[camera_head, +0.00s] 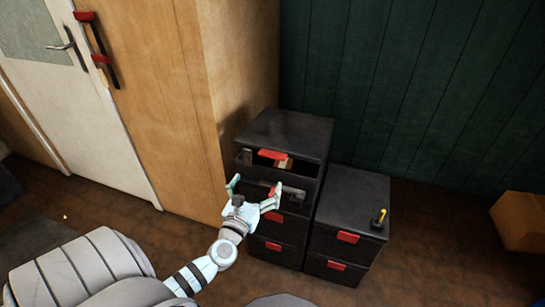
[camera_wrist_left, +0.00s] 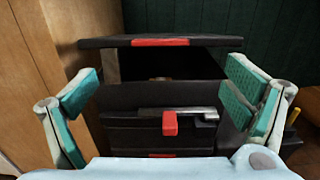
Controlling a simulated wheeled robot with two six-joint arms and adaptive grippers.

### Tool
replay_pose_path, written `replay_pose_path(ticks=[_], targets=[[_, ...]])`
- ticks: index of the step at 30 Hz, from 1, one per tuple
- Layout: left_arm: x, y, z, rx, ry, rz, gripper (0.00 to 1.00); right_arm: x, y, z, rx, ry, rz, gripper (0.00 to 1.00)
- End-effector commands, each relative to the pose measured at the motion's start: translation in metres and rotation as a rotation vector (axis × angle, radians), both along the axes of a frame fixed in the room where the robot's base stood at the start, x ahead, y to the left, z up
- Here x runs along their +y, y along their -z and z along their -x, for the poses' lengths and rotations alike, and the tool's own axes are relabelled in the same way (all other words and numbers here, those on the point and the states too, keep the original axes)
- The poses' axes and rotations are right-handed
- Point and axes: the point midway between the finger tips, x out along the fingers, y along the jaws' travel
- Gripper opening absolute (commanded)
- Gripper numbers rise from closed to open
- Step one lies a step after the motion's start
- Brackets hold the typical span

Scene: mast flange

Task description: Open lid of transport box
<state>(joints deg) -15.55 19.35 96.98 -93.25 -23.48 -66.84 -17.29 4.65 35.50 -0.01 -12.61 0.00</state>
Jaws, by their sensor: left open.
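A tall stack of black transport boxes (camera_head: 307,139) with red handles stands against the wooden panel. Its top lid (camera_wrist_left: 215,41) has a red handle (camera_head: 272,154) at the front edge. A dark gap lies between this lid and the box front (camera_wrist_left: 135,97), and some contents show inside. In the left wrist view the gripper's teal pads (camera_wrist_left: 162,88) are spread to both sides, with the lid ahead. My right gripper is out of view.
A lower black box stack (camera_head: 340,195) stands to the right, with a yellow-handled tool (camera_head: 380,217) on top. A cardboard box (camera_head: 522,223) is at the far right. A white door (camera_head: 75,110) is at the left. Brown floor lies clear right of the stacks.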

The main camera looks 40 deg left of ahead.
Motion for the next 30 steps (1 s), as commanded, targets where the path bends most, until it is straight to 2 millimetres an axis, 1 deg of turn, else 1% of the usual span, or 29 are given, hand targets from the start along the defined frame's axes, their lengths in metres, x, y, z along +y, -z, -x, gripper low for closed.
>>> replay_pose_path(ticks=[5,6,9,13,15,18,25,26,30], targets=[[0.015,-0.001,-0.047,-0.003,0.000,0.004,0.95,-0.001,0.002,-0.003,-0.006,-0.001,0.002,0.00],[0.019,0.000,-0.059,-0.003,0.000,0.005,0.95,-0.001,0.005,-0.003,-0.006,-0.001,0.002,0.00],[0.028,0.002,-0.085,-0.003,0.000,0.008,0.95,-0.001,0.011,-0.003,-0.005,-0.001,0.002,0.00],[0.036,0.003,-0.108,-0.001,0.001,0.009,0.95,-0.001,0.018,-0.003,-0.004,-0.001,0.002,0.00],[0.039,0.002,-0.116,0.000,0.001,0.009,0.95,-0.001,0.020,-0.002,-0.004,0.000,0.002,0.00],[0.041,0.001,-0.121,0.000,0.001,0.009,0.95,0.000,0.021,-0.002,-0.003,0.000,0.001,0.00],[0.041,0.001,-0.122,0.001,0.002,0.011,0.95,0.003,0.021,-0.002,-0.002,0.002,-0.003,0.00],[0.041,0.001,-0.122,0.001,0.002,0.011,0.93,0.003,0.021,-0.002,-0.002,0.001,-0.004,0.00],[0.041,0.001,-0.122,0.001,0.002,0.011,0.71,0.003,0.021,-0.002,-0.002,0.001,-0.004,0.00]])
